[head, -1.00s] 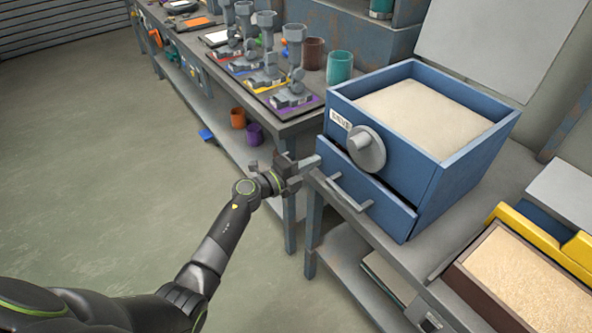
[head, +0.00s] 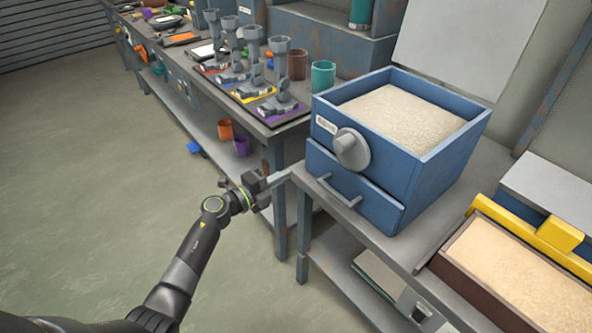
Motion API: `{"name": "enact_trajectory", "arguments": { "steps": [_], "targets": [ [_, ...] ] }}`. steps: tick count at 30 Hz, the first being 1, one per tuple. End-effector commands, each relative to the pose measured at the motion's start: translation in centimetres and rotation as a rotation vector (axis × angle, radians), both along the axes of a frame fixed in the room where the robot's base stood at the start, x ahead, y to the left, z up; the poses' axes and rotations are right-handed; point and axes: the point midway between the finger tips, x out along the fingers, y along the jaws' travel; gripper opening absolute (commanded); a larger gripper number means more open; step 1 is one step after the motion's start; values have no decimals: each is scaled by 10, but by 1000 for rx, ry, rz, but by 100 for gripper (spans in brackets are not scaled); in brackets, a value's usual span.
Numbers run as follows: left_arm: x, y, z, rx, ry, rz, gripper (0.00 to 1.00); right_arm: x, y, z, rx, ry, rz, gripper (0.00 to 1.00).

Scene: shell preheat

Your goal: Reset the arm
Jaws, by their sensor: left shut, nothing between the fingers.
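My left arm comes in from the lower left of the head view. My left gripper (head: 279,178) is shut with nothing in it. It points right, in front of the left end of the near bench, beside the blue box (head: 447,150). The box holds pale sand and has a round grey knob (head: 351,150) and a lower drawer with a bar handle (head: 338,191). The drawer front stands out slightly from the box. The gripper is left of the handle and looks apart from it. My right gripper is not in view.
A bench (head: 470,180) carries the box and a brown tray (head: 437,268) of grains with a yellow bar (head: 540,237). A farther bench holds several grey stands and a teal cup (head: 323,76). The floor (head: 90,160) at left is open.

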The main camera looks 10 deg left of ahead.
Motion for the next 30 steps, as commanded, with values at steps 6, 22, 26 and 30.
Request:
{"name": "enact_trajectory", "arguments": {
  "steps": [6, 22, 26, 30],
  "targets": [
    [-36, 28, -1, 1, 0, 0, 0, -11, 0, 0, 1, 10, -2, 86],
    [-57, 51, -17, -63, 52, 46, 0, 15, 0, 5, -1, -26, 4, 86],
    [-69, 78, -70, -238, 209, 201, 0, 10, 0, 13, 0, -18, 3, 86],
    [-109, 117, -159, -460, 452, 468, 0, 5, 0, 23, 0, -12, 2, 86]
  ]
}}
